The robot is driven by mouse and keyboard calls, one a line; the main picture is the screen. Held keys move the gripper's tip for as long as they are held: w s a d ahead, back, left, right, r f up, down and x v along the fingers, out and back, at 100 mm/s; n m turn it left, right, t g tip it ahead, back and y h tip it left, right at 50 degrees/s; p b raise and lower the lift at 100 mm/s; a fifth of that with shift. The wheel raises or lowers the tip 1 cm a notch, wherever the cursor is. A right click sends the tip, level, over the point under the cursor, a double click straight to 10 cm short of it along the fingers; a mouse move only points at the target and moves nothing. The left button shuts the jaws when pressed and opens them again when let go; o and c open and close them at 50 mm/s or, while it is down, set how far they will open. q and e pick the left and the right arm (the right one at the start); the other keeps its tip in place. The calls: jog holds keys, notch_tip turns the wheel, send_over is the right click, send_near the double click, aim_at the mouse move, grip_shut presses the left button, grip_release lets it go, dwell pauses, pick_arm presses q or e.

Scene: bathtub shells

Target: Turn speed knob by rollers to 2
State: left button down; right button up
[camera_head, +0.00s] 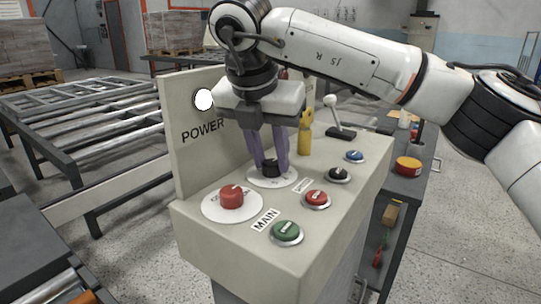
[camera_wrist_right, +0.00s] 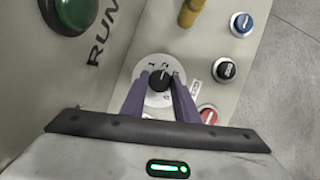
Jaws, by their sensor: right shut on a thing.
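The speed knob is a small black knob (camera_head: 269,167) on a white round dial on top of the beige control panel (camera_head: 330,225). My right gripper (camera_head: 271,162) points down with its purple fingers on either side of the knob, shut on it. In the right wrist view the black knob (camera_wrist_right: 159,80) sits between the fingertips, and the dial (camera_wrist_right: 157,100) shows numbers, partly hidden by the fingers. A "2" seems to stand near the top of the dial. The exact pointer direction is hard to tell. My left gripper is not in view.
A larger red knob (camera_head: 231,196) sits left of the black knob. Green (camera_head: 286,231), red (camera_head: 317,198), black (camera_head: 337,174) and blue (camera_head: 354,156) buttons line the right side. A yellow switch (camera_head: 305,132) and a lever (camera_head: 334,115) stand behind. Roller conveyors (camera_head: 100,115) lie at left.

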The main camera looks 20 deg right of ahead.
jog(key=shift+r, duration=0.1)
jog(key=o, duration=1.1)
jog(key=shift+c, duration=0.2)
pick_arm(q)
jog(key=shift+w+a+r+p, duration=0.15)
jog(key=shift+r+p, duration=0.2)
jog(key=shift+p, duration=0.6)
pick_arm(e)
jog(key=v, duration=1)
jog(key=shift+s, duration=0.1)
